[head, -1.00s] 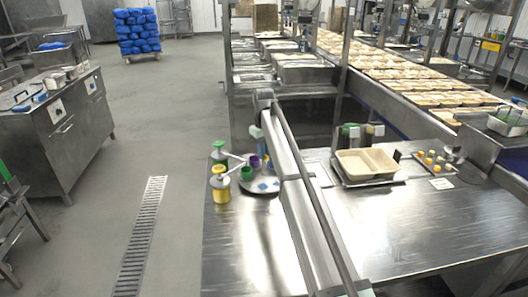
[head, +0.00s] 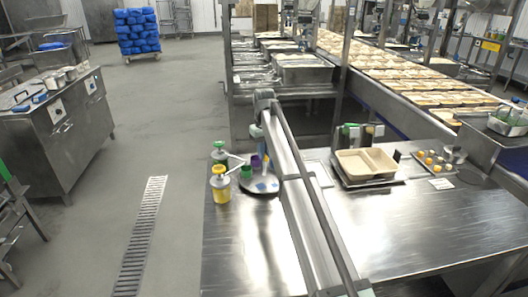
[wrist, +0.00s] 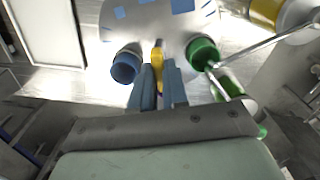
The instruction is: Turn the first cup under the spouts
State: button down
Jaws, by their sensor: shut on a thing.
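A round grey turntable (head: 262,190) with blue square marks stands at the table's left; it also fills the top of the wrist view (wrist: 150,22). A green cup (head: 246,171) and a purple cup (head: 256,160) stand on it. In the wrist view the green cup (wrist: 202,50) is right of my gripper (wrist: 160,68), with a pale spout end at its rim. A blue-looking cup (wrist: 125,66) is to the left. My gripper is shut on a slim yellow peg (wrist: 157,52) between the cups. The peg's lower end is hidden.
A yellow pump bottle (head: 221,190) and a green-topped pump bottle (head: 219,153) stand left of the turntable, spouts reaching over it. A beige tray (head: 365,163) and a board of small orange-topped items (head: 432,160) lie to the right. The table front is bare.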

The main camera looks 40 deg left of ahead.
jog(key=c, duration=1.1)
grip_release()
jog(key=shift+c, duration=0.2)
notch_tip(320, 180, up, 14)
jog(key=shift+f, duration=0.1)
